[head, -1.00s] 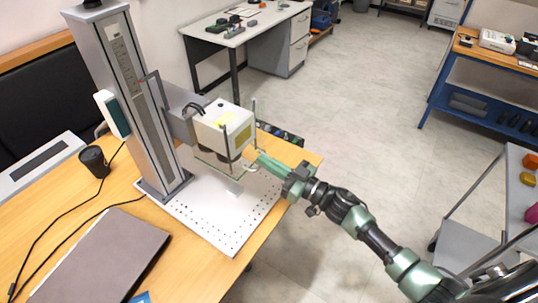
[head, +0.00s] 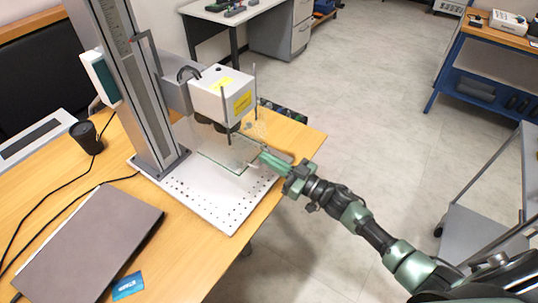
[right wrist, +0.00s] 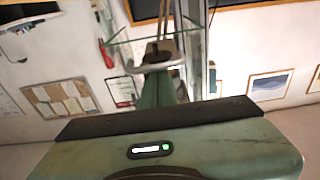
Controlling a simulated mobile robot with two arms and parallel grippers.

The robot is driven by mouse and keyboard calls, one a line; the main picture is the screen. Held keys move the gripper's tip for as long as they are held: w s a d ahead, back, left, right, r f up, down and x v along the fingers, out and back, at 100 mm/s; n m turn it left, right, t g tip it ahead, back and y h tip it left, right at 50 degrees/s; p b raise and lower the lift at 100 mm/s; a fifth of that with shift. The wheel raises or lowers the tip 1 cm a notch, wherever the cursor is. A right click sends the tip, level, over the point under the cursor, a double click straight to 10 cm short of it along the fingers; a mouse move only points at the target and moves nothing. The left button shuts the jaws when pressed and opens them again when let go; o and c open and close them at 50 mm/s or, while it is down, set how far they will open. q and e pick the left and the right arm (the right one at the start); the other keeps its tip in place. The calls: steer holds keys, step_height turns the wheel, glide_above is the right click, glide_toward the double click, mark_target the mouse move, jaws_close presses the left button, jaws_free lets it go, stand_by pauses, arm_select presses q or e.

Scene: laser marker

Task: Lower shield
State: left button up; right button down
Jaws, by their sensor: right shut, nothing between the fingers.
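The laser marker's white head (head: 222,94) hangs on its grey column above a perforated white base plate. The shield (head: 232,153) is a clear glass guard with thin edges; it sits below the head and lens, above the plate. It also shows in the right wrist view (right wrist: 122,42), with a pale handle-like part at the fingers. My right gripper (head: 266,158) is shut with nothing between its fingers, at the shield's right side. Its green fingers also show in the right wrist view (right wrist: 158,88); whether they touch the shield I cannot tell. My left gripper is not in view.
The wooden table (head: 55,205) carries a closed laptop (head: 90,245), a blue card (head: 128,286) and a black cup (head: 86,136) at left. Thin dark rods (head: 226,110) stand by the laser head. The floor right of the table is open, with a grey cart (head: 490,210) farther right.

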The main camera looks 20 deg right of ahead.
step_height(320, 180, down, 8)
steer(key=b, duration=0.4)
steer(key=shift+r, duration=0.25)
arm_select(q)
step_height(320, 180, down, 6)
arm_select(e)
steer(key=shift+f, duration=0.15)
steer(key=shift+s+f, duration=0.1)
steer(key=r+p, duration=0.1)
steer(key=r, duration=0.1)
steer(key=w+r+p, duration=0.1)
steer(key=r+p, duration=0.1)
steer(key=shift+a+r+p, duration=0.2)
steer(key=shift+r+p, duration=0.1)
steer(key=shift+r, duration=0.1)
arm_select(q)
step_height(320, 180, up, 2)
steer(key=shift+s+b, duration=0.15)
steer(key=shift+b, duration=0.95)
arm_select(e)
steer(key=v, duration=1)
